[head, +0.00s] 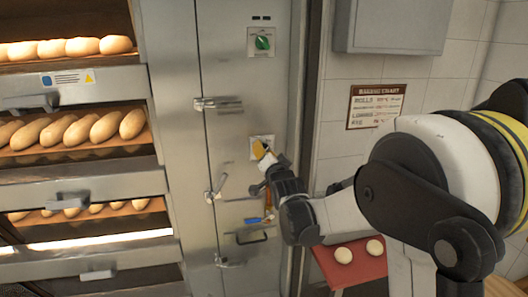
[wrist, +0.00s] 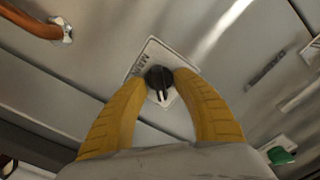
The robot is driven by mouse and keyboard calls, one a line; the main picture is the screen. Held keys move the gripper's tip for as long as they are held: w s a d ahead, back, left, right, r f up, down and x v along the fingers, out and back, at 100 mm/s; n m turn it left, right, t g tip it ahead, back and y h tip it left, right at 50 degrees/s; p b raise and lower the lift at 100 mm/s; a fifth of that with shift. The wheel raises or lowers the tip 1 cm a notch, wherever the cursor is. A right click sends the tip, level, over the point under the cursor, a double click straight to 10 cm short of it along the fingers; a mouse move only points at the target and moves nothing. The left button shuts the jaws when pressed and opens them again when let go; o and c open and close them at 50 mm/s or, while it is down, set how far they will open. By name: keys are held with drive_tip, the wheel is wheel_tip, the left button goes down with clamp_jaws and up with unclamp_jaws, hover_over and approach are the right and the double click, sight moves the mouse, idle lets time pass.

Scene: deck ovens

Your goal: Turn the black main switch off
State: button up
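The black main switch (wrist: 158,80) is a round knob with a white pointer mark, on a pale plate (wrist: 149,52) with partly readable "MAIN" lettering. In the wrist view its pointer is toward the bottom of the picture, between my fingers. My gripper (wrist: 160,80) has two yellow fingers, spread apart with one tip on each side of the knob. I cannot tell whether they touch it. In the head view my gripper (head: 262,150) is at the plate (head: 256,154) on the steel panel, and it hides the knob.
A green switch (head: 262,42) is higher on the panel and shows in the wrist view (wrist: 281,156). Latches (head: 218,104) and an orange handle (head: 268,203) stick out nearby. Ovens with bread (head: 75,132) are left. A red board with rolls (head: 350,270) is below right.

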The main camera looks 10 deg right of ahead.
clamp_jaws()
drive_tip(key=shift+n, duration=0.3)
drive_tip(key=n+b, duration=0.1)
drive_tip(key=n, duration=0.2)
drive_tip(key=shift+n, duration=0.3)
drive_tip(key=n, duration=0.4)
drive_tip(key=shift+a+n+b, duration=0.1)
drive_tip(key=shift+n+b, duration=0.2)
drive_tip(key=shift+b, duration=0.05)
drive_tip(key=n, duration=0.4)
drive_tip(key=shift+n+b, duration=0.3)
drive_tip(key=shift+a+n, duration=0.1)
drive_tip(key=shift+n, duration=2.2)
